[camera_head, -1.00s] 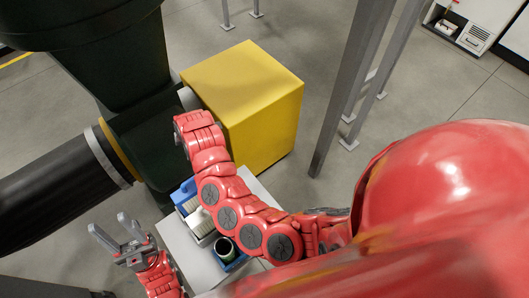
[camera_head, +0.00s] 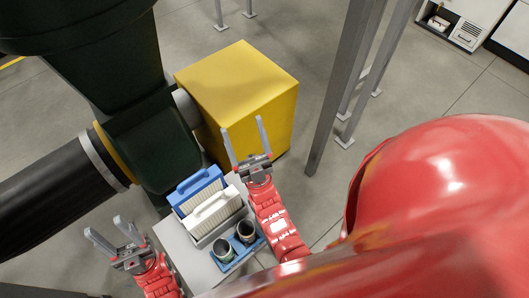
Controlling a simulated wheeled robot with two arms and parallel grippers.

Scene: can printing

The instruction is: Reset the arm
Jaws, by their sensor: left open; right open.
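My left gripper (camera_head: 114,238) is at the lower left, open and empty, beside the left edge of a grey table (camera_head: 178,240). My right gripper (camera_head: 244,142) is open and empty, with its two fingers pointing up in the picture in front of the yellow box. The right forearm runs down along the table's right side. On the table are a blue-handled brush-like block (camera_head: 200,180) and a white-handled one (camera_head: 212,205) side by side. Two dark cups (camera_head: 223,249) and (camera_head: 246,231) stand in a blue holder (camera_head: 231,264) in front of them.
A large yellow box (camera_head: 240,95) stands behind the table. A dark green machine with a thick black pipe (camera_head: 50,185) fills the left. Grey metal posts (camera_head: 345,80) rise to the right of the box. Open floor (camera_head: 430,90) lies beyond the posts.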

